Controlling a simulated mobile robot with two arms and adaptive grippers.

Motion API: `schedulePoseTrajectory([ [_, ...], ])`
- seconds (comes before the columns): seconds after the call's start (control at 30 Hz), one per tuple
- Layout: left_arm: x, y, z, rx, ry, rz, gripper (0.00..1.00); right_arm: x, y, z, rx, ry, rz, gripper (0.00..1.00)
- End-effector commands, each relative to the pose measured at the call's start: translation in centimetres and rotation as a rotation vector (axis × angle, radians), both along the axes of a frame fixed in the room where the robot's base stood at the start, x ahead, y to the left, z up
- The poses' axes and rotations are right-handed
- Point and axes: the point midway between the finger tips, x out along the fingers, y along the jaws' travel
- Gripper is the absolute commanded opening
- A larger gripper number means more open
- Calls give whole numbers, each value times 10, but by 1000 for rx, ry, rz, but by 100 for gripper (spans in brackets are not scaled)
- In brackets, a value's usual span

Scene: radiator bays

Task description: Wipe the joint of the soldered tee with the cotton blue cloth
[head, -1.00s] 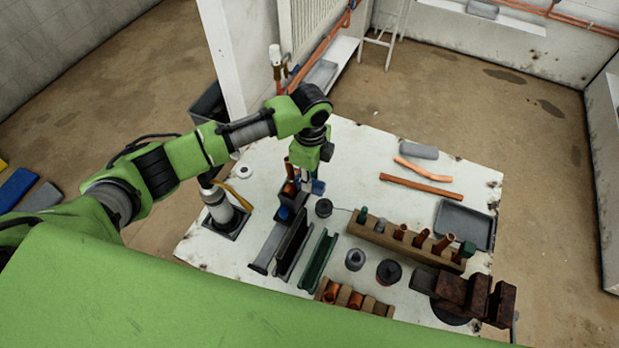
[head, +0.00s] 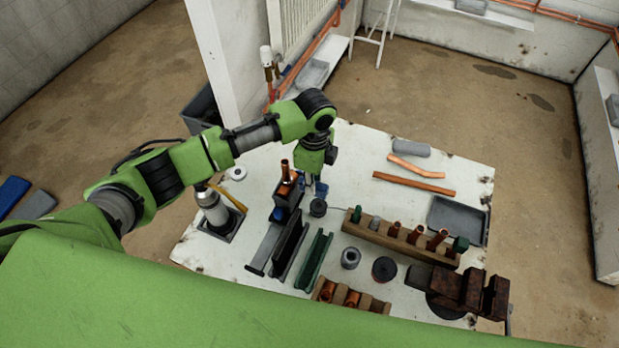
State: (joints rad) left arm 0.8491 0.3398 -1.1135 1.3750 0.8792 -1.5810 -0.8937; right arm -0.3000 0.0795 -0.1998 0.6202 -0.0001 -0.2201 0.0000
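The soldered tee (head: 286,172) is an upright copper piece on a dark block stand left of the table's middle. My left gripper (head: 314,181) points down just right of the tee, apart from it. A small blue piece, apparently the cotton cloth (head: 321,189), is at its fingertips. The fingers are small and partly hidden by the wrist, but the cloth moves with them, so they look shut on it. The tee's lower joint is partly hidden by the stand. My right gripper is not in view.
Another small blue part (head: 278,213) is at the stand's foot. A torch-like canister (head: 213,208) stands left. Dark and green channels (head: 314,262), a wooden fitting rack (head: 385,238) and a rusty vise (head: 470,290) crowd the front. A grey tray (head: 458,220) lies right. The table's back is mostly clear.

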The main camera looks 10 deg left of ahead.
Motion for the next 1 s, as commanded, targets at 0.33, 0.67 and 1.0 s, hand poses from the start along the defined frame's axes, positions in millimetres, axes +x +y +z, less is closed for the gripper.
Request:
schedulePoseTrajectory([
  [0.33,1,0,9,-1,-2,1,2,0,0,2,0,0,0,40],
  [0.67,1,0,35,-1,-1,1,2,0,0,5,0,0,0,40],
  [1.0,0,0,58,-1,0,0,2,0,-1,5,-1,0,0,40],
])
